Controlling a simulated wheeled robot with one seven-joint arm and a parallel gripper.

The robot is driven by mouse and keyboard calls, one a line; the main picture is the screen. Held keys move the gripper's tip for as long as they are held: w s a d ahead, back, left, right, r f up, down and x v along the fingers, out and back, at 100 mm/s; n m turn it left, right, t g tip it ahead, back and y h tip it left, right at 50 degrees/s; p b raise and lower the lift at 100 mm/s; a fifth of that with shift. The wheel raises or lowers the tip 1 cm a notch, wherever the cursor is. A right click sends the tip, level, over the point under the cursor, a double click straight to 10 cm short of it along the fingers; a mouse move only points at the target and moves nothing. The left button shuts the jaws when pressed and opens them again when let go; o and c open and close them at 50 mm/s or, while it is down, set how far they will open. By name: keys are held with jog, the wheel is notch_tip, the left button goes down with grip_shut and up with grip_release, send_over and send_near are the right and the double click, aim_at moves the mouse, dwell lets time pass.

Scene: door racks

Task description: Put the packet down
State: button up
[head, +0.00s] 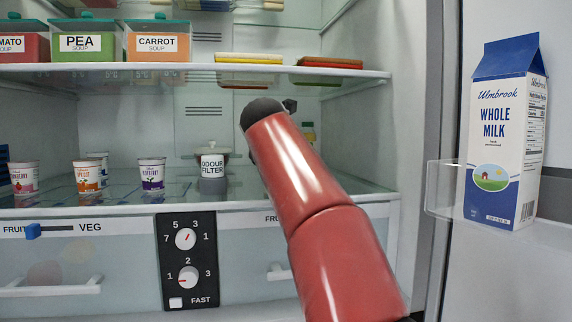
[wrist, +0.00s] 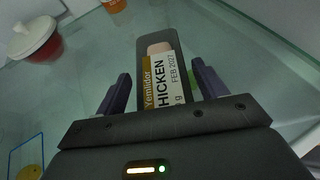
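The packet (wrist: 163,85) is a narrow dark tray with a label reading "Yemlidor", "HICKEN" and "FEB 2027". It shows in the wrist view, lying between the two purple fingers of my gripper (wrist: 160,75) and reaching past their tips. A narrow gap shows on each side between packet and fingers, so my gripper looks open around it. The packet seems to be over or on the glass shelf; its contact with the glass is hard to tell. In the head view my red arm hides my gripper and the packet.
The glass shelf (head: 110,197) holds several small cups (head: 152,173) at left and an odour filter (head: 212,168). Soup boxes (head: 157,40) stand on the shelf above. A milk carton (head: 506,133) stands in the door rack at right.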

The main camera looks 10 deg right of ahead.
jog(key=shift+o, duration=0.4)
jog(key=shift+s+r, duration=0.1)
jog(key=shift+s+a+r, duration=0.15)
jog(key=shift+s, duration=0.1)
jog(key=v, duration=1.1)
jog(key=shift+s, duration=0.15)
